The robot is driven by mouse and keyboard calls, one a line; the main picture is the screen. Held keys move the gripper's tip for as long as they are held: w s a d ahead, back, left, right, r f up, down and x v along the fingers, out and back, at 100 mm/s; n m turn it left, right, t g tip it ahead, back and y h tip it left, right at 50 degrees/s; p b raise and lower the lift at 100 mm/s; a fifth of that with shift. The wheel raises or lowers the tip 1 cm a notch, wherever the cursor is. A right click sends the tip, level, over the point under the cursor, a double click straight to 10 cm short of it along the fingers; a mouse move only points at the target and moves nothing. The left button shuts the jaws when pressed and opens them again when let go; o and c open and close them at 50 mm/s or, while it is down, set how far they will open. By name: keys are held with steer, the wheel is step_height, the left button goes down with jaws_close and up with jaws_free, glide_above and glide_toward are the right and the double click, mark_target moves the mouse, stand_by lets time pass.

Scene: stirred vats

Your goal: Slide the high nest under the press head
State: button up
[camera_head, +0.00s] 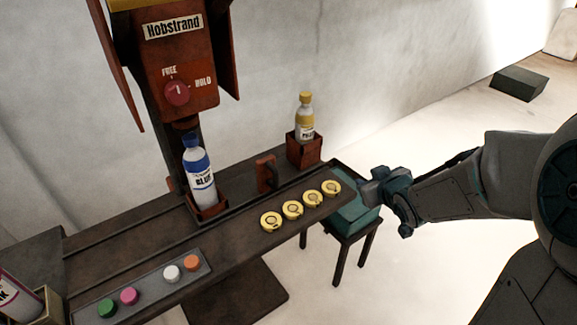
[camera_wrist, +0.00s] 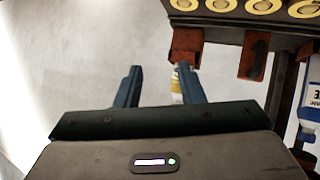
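The press head (camera_head: 176,75) is red-brown, marked Hobstrand, with a red knob between FREE and HOLD. A low nest (camera_head: 207,210) stands below it, holding a blue-capped white bottle (camera_head: 200,175). A taller red-brown nest (camera_head: 304,152) stands at the rail's right end, away from the press, holding a yellow-capped bottle (camera_head: 306,118). In the wrist view, the taller nest (camera_wrist: 186,45) and part of its bottle (camera_wrist: 177,84) appear beyond my right-hand finger. My gripper (camera_head: 368,187) is right of the bench's end, apart from the nest. Its fingers are open and empty (camera_wrist: 158,82).
A red-brown handle (camera_head: 266,173) stands on the rail between the nests. Several yellow discs (camera_head: 293,209) line the front shelf. Coloured caps lie on a grey strip (camera_head: 148,292) at left. A teal-topped stool (camera_head: 352,218) stands below the bench's right end.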

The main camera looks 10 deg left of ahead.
steer(key=a+f+n+y+b, duration=0.3)
steer(key=a+f+y+b, duration=0.1)
steer(key=a+f+y, duration=0.4)
steer(key=n+g+y+b, duration=0.1)
steer(key=g+y+b, duration=0.1)
steer(key=y, duration=0.2)
glide_toward(276, 175)
steer(key=x, duration=0.3)
steer(key=f+p+x, duration=0.1)
steer(key=x, duration=0.3)
steer(key=p+x, duration=0.1)
steer(key=x, duration=0.2)
steer(key=shift+w+a+f, duration=0.2)
steer(key=shift+w+f, duration=0.05)
steer(key=shift+w, duration=0.05)
steer(key=shift+c, duration=0.2)
jaws_close()
